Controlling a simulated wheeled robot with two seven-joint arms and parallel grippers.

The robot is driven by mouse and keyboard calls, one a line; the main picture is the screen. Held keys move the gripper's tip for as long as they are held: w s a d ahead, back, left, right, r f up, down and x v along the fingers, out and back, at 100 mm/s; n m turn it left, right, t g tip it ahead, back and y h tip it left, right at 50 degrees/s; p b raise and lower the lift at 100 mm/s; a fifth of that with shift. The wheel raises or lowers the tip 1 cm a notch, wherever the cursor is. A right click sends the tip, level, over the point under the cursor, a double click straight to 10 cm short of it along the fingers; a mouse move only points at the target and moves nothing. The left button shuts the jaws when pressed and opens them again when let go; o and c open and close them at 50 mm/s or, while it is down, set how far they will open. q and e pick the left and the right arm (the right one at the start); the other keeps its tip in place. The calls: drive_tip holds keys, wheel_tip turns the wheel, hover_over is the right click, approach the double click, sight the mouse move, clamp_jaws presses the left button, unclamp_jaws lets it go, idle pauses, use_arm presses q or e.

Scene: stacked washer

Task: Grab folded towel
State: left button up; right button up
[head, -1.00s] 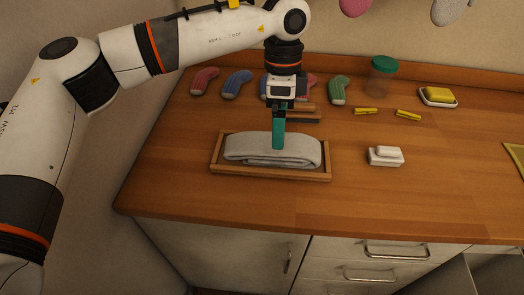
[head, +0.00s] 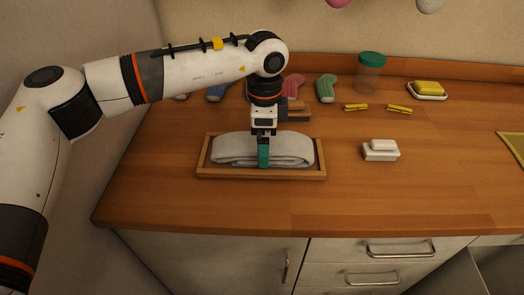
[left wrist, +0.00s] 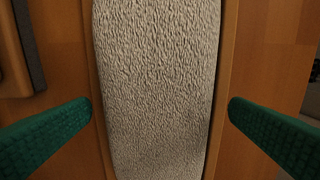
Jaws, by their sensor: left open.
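A folded grey-white towel (head: 290,149) lies in a shallow wooden tray (head: 262,173) on the counter. My left gripper (head: 263,153) is directly over the towel, pointing down, with one teal finger seen against the towel in the head view. In the left wrist view the towel (left wrist: 155,85) runs up the middle between the two teal fingers, and the left gripper (left wrist: 160,112) is open. The fingers stand apart from the towel, one out past each long rim of the tray. I cannot tell the exact height of the fingertips. My right gripper does not show.
Several socks, one of them green (head: 326,88), lie behind the tray near a brush (head: 298,115). A jar with a green lid (head: 370,72), yellow clips (head: 399,109), a yellow soap on a dish (head: 427,90) and white blocks (head: 380,150) stand to the right. The front counter is clear.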

use_arm(q)
drive_tip(key=shift+f, duration=0.75)
drive_tip(key=shift+r, duration=0.1)
drive_tip(key=c, duration=1.1)
drive_tip(key=shift+o, duration=0.2)
